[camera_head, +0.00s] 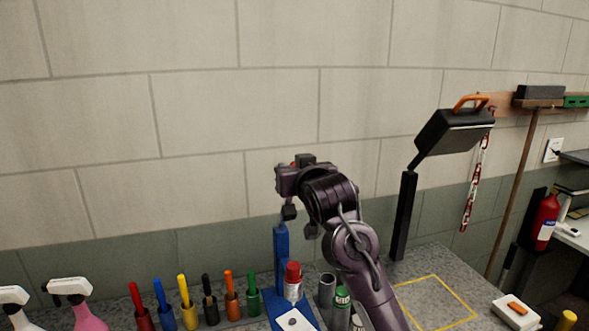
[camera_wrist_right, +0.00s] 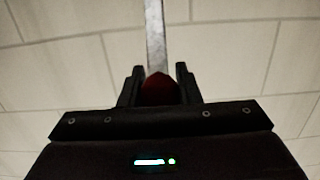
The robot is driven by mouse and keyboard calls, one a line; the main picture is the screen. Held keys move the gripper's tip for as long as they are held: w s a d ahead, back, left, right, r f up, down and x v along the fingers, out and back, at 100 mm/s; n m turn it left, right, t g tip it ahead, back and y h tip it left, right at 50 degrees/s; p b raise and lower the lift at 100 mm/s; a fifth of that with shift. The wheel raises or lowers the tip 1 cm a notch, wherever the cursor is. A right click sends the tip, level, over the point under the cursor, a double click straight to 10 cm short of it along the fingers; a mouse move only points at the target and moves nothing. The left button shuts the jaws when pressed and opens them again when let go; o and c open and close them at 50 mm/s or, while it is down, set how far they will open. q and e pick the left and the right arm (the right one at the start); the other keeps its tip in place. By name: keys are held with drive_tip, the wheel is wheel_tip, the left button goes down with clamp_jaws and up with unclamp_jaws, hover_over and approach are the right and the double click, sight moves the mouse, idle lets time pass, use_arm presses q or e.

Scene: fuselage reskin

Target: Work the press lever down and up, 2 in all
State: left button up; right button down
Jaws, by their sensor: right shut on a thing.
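The press is a blue post (camera_head: 282,258) on a blue base (camera_head: 296,320) at the bottom middle of the head view. My right gripper (camera_head: 293,165) is high above the post, in front of the wall. In the right wrist view my right gripper (camera_wrist_right: 160,85) is shut on the dark red knob (camera_wrist_right: 160,90) of the press lever. The lever's grey metal bar (camera_wrist_right: 155,35) runs away from the knob, up the picture. In the head view the gripper and arm hide most of the lever. My left gripper is not in view.
Several coloured markers (camera_head: 186,305) stand left of the press. A red-capped container (camera_head: 293,282) and a green-capped one (camera_head: 342,300) stand close by it. A black lamp (camera_head: 452,132) rises to the right, above a yellow-outlined square (camera_head: 440,300) of clear bench.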

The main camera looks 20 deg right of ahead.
drive_tip(key=shift+f, duration=0.1)
drive_tip(key=c, duration=1.3)
unclamp_jaws()
drive_tip(key=shift+w, duration=0.1)
drive_tip(key=shift+o, duration=1.1)
drive_tip(key=shift+w+f, duration=0.1)
drive_tip(key=shift+w, duration=0.05)
drive_tip(key=s+r+b, duration=0.1)
drive_tip(key=s+b, duration=0.2)
drive_tip(key=s, duration=0.4)
drive_tip(key=shift+s, duration=0.35)
drive_tip(key=shift+d, duration=0.1)
